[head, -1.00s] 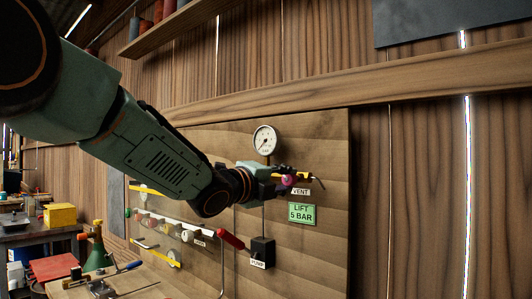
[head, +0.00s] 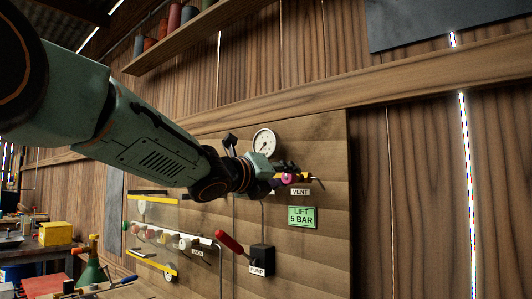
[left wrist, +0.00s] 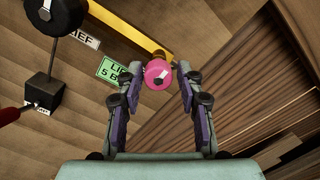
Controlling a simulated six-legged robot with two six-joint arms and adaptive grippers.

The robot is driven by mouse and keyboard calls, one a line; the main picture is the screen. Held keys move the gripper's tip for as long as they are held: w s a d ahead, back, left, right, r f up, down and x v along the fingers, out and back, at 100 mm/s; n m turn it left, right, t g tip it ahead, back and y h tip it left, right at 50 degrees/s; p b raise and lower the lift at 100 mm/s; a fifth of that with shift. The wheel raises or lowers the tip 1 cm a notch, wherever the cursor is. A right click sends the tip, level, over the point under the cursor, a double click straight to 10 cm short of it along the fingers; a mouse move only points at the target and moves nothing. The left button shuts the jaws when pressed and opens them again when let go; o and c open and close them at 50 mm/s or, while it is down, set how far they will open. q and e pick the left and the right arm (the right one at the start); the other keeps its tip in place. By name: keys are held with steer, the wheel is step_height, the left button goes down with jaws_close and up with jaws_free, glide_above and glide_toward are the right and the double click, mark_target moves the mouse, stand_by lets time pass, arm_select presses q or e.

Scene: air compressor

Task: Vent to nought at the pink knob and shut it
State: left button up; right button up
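The pink knob (head: 287,179) is on the wooden board above a white VENT label. In the left wrist view the pink knob (left wrist: 157,75) sits between the fingertips of my left gripper (left wrist: 159,73). A narrow gap shows beside the right fingertip; contact at the left one cannot be told. The gripper is open around the knob. In the head view my left gripper (head: 292,177) covers part of the knob. The white dial gauge (head: 265,143) is just above left of it; its needle is too small to read surely. My right gripper is out of view.
A green LIFT 5 BAR sign (head: 302,217) is below the knob. The black pump box (head: 262,259) and its red handle (head: 229,242) are lower down. A row of small knobs (head: 165,238) is on the left. The board's right side is clear.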

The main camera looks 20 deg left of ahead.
arm_select(q)
steer(key=shift+o, duration=0.7)
steer(key=shift+f, duration=0.15)
steer(key=shift+s, duration=0.15)
steer(key=shift+b+v, duration=0.55)
steer(key=shift+v, duration=0.3)
steer(key=p+v, duration=0.4)
steer(key=p, duration=0.6)
steer(key=shift+a, duration=0.1)
steer(key=shift+f, duration=0.1)
